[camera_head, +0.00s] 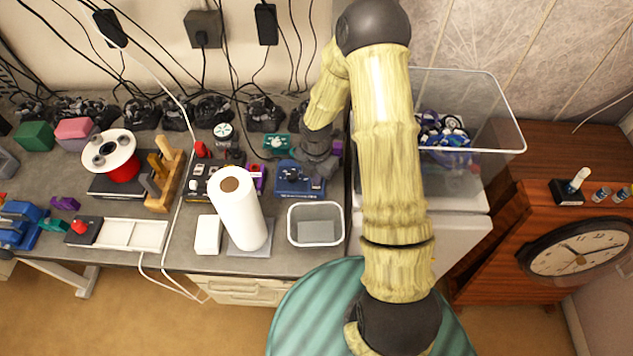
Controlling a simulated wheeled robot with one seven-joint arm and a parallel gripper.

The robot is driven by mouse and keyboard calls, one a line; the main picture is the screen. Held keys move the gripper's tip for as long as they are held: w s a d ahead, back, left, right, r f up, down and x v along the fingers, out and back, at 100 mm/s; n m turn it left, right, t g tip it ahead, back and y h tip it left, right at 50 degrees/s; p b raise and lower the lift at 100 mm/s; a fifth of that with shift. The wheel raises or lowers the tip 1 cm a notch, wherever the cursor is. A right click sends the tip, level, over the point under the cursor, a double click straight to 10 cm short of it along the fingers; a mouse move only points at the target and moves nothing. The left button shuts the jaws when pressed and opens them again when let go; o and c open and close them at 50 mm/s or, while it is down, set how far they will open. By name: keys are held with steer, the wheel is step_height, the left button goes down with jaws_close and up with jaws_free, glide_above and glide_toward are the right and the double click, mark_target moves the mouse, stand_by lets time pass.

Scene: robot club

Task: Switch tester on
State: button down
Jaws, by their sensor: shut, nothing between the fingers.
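A small blue device (291,187) sits on the grey workbench, left of and partly under my gripper (317,170). A dark box with several knobs on its panel (196,184) stands further left, partly behind a paper roll. No label is legible, so I cannot tell for sure which of these is the tester, or its switch state. My gripper points down at the right end of the bench and is shut and empty. Its fingertips are at or just above the blue device; contact cannot be told. The gripper hides part of the device's right side.
A white paper roll (238,212) and an open clear bin (315,228) stand in front. A green part (277,144) lies behind the blue device. A tall clear tub (490,115) is to the right. Cables hang along the wall.

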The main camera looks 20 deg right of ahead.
steer(key=shift+f+b, duration=0.5)
steer(key=shift+f, duration=0.2)
stand_by(0.5)
steer(key=shift+r, duration=0.1)
steer(key=shift+r+p, duration=3.35)
steer(key=shift+r, duration=0.1)
steer(key=s+r+m+t+b, duration=0.1)
steer(key=s+r+m+b, duration=0.2)
steer(key=m, duration=1)
steer(key=s+r+m+t+b, duration=0.1)
steer(key=s+r+m+b, duration=0.3)
steer(key=s+r+m, duration=0.6)
steer(key=s+m, duration=0.1)
steer(key=m, duration=0.2)
steer(key=shift+s+r+t, duration=0.2)
steer(key=shift+t, duration=0.1)
